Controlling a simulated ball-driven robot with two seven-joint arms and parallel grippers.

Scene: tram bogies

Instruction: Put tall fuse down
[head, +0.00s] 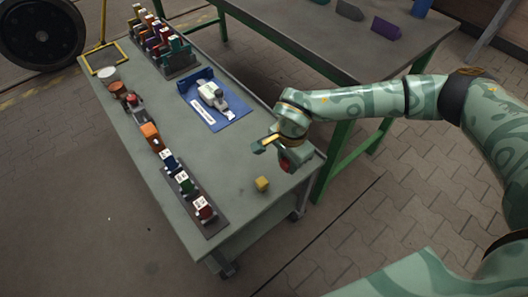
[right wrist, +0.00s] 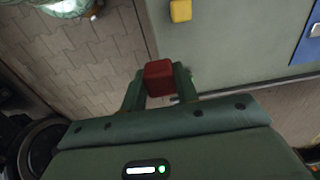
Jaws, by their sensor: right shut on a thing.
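My right gripper (head: 278,158) is over the near right end of the grey-green cart top (head: 235,150). It is shut on a red block, which appears to be the tall fuse (right wrist: 158,78). The block sits between the two green fingers in the right wrist view; part of it also shows below the gripper in the head view (head: 285,164). Whether its underside touches the cart cannot be told. In the right wrist view, it appears against the cart's edge and the paving. My left gripper is not in view.
A small yellow block (head: 262,184) lies on the cart near the gripper. A blue tray (head: 230,118) with a white device, a dark rack (head: 182,67) of coloured pieces and a long strip (head: 193,207) of fuse-like blocks also occupy the cart. The cart's middle is clear.

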